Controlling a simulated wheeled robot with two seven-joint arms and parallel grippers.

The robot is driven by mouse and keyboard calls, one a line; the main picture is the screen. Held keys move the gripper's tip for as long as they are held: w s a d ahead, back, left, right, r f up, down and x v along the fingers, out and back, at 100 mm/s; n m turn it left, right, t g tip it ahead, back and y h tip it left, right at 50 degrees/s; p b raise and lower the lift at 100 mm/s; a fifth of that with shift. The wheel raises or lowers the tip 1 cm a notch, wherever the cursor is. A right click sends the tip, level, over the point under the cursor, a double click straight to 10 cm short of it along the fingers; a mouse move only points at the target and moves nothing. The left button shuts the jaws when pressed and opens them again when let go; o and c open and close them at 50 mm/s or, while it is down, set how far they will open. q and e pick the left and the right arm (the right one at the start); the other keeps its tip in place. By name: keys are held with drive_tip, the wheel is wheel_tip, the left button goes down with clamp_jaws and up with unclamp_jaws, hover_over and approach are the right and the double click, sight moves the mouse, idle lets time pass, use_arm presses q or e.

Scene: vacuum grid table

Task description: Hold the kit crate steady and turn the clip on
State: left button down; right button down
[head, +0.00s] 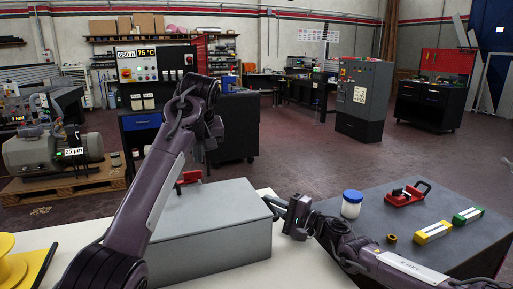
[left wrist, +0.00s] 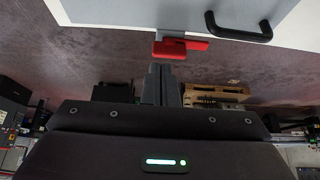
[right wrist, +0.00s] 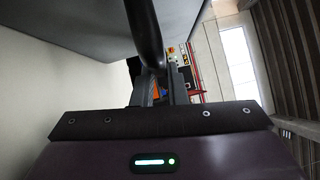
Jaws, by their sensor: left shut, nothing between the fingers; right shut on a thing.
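The kit crate (head: 210,220) is a closed grey box on the white table in the head view. A red clip (head: 188,178) sticks out at its far left side; it also shows in the left wrist view (left wrist: 180,47). A black handle (left wrist: 240,30) is beside the clip. My left gripper (left wrist: 161,68) is shut and empty, its fingertips just short of the clip, apparently apart from it. My right gripper (head: 291,212) is shut on the black handle at the crate's right end; this handle (right wrist: 146,35) runs between its fingers in the right wrist view.
A dark grey table on the right holds a white jar with a blue lid (head: 352,203), a red clamp-like tool (head: 407,194), and yellow (head: 433,232) and green (head: 468,215) pieces. A yellow spool (head: 10,265) is at the lower left. My left arm passes beside the crate.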

sight(186, 177)
use_arm(q)
drive_tip(key=shift+r, duration=0.3)
drive_tip(key=shift+s+a+f, duration=0.25)
drive_tip(key=shift+a+f, duration=0.25)
drive_tip(key=shift+f, duration=0.5)
drive_tip(key=shift+s+a+f, duration=0.2)
drive_tip(key=shift+a+f, duration=0.25)
drive_tip(key=shift+f, duration=0.55)
drive_tip(key=shift+s+a+f, duration=0.25)
drive_tip(key=shift+a+f, duration=0.25)
drive_tip(key=shift+f, duration=0.5)
drive_tip(key=shift+w, duration=0.6)
drive_tip(key=shift+d, duration=0.4)
drive_tip(key=shift+w+d, duration=0.1)
drive_tip(key=shift+d, duration=0.25)
